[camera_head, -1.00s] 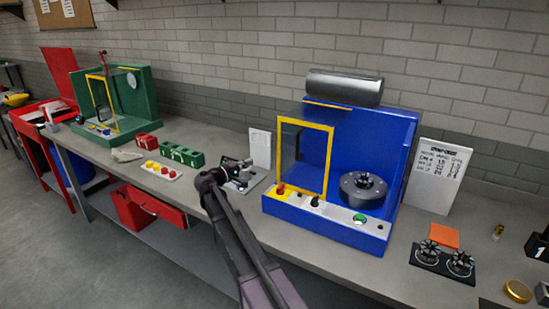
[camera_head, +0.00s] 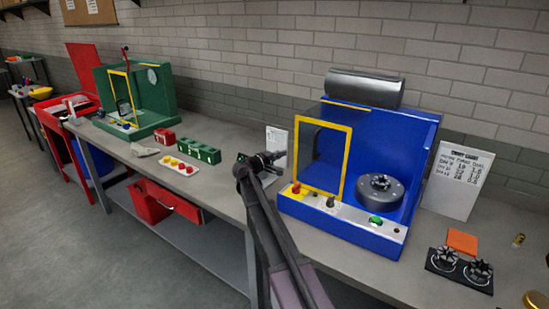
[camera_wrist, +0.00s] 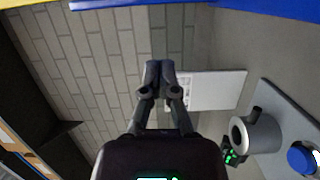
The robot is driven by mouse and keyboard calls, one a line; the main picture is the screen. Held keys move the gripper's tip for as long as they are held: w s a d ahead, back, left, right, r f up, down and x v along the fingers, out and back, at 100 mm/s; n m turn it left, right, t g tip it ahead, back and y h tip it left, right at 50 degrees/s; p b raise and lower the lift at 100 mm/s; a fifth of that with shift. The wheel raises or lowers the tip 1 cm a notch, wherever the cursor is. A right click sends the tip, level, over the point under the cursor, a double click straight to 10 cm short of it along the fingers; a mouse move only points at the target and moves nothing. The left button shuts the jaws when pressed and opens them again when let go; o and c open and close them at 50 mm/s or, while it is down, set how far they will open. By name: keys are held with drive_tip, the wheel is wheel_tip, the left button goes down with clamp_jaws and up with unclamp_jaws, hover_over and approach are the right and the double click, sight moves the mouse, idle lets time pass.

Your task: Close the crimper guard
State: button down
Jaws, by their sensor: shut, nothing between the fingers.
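The blue crimper (camera_head: 408,155) stands on the bench right of centre in the head view, with a round dark die head (camera_head: 380,190) in its right half. Its clear guard with a yellow frame (camera_head: 347,165) stands upright at the left of the front, leaving the die head uncovered. My gripper (camera_head: 278,156) is left of the guard, apart from it in the picture. In the wrist view, my gripper (camera_wrist: 160,68) has its fingertips together with nothing between them. A blue edge (camera_wrist: 200,6) crosses the top there, probably the crimper.
A white card (camera_head: 276,140) stands behind my gripper; a small device with a blue button (camera_wrist: 302,158) shows in the wrist view. A green machine (camera_head: 160,95) and red and green blocks are farther left.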

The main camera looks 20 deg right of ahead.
drive_tip(key=shift+s+d, duration=0.65)
drive_tip(key=shift+d, duration=0.3)
drive_tip(key=shift+s+d, duration=0.65)
drive_tip(key=shift+d, duration=0.25)
drive_tip(key=shift+d, duration=0.1)
drive_tip(key=shift+s, duration=0.1)
